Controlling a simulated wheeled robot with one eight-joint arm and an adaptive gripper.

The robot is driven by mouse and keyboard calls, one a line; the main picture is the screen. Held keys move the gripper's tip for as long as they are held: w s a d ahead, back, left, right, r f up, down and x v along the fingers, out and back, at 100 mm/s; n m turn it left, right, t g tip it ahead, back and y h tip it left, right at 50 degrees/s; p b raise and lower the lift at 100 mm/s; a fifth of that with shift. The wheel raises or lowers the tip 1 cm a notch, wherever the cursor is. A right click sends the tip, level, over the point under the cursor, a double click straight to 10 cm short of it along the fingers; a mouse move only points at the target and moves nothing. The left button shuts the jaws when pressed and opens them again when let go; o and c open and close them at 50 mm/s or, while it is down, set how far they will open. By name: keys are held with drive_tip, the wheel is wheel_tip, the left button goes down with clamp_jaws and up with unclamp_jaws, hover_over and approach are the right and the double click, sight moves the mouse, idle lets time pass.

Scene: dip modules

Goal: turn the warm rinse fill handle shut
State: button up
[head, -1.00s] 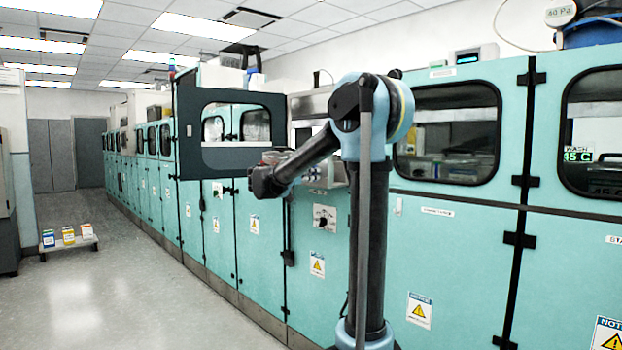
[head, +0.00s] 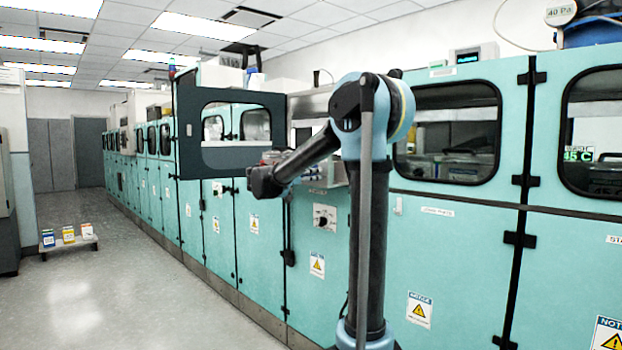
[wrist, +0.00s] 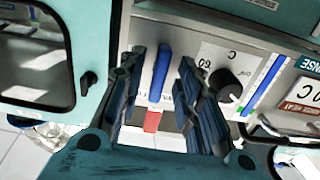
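A blue handle (wrist: 161,72) stands out from a pale panel in the wrist view, with a red piece (wrist: 152,121) below its end. I take it to be the fill handle; no label naming it is readable. My gripper (wrist: 158,100) is open, with one dark finger on each side of the handle. Gaps show between the handle and both fingers, so it is not clamped. In the head view the dark end of my arm is near the machine front, and I cannot make out the fingers or the handle there.
A black knob (wrist: 228,84) sits right of the handle, beside a blue strip (wrist: 263,84) and an upside-down rinse label (wrist: 304,92). A raised dark-framed window door (head: 230,133) stands by my arm. Teal cabinets line the right; the floor (head: 110,290) at left is mostly clear.

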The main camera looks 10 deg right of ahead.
drive_tip(key=v, duration=1.1)
drive_tip(key=shift+s+a, duration=0.15)
drive_tip(key=shift+a, duration=0.1)
drive_tip(key=s+d+f+n+g+y, duration=0.5)
drive_tip(key=s+d+f+g+y, duration=0.1)
drive_tip(key=s+d+f, duration=1.05)
drive_tip(key=s+a+f+n+g+y, duration=0.1)
drive_tip(key=s+a+f+n+y, duration=0.2)
drive_tip(key=s+f, duration=0.7)
drive_tip(key=s+a+f+n+g+y, duration=0.1)
drive_tip(key=s+a+f+n+y, duration=0.2)
drive_tip(key=s+f, duration=0.7)
drive_tip(key=f+y, duration=0.1)
drive_tip(key=y, duration=0.1)
drive_tip(key=shift+s+a+y, duration=0.25)
drive_tip(key=shift+a+y, duration=0.05)
drive_tip(key=shift+a+f, duration=0.1)
